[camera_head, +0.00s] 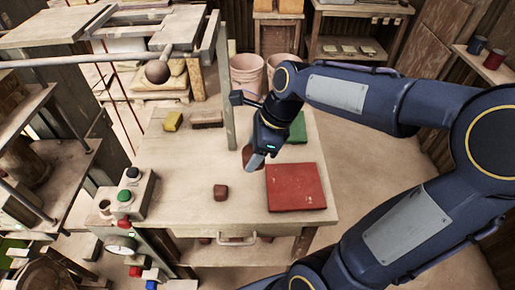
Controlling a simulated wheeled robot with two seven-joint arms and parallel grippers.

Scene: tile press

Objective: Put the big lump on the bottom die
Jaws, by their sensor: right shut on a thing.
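My right gripper (256,158) is over the middle of the worktable and is shut on a reddish-brown lump (246,154), which its fingers partly hide. Another brown lump (221,192) lies on the table to the lower left of the gripper. A red square slab (295,187) lies to the right of the gripper. A green slab (299,128) lies behind the gripper, partly hidden by my right arm. I cannot tell for certain which piece is the bottom die. My left gripper is not in view.
The worktable (180,215) has a control box with green and black buttons (128,190) at its left edge. A yellow sponge (173,121) and a brush (207,120) lie at the back. An upright post (229,95) stands behind the gripper. The table's left middle is clear.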

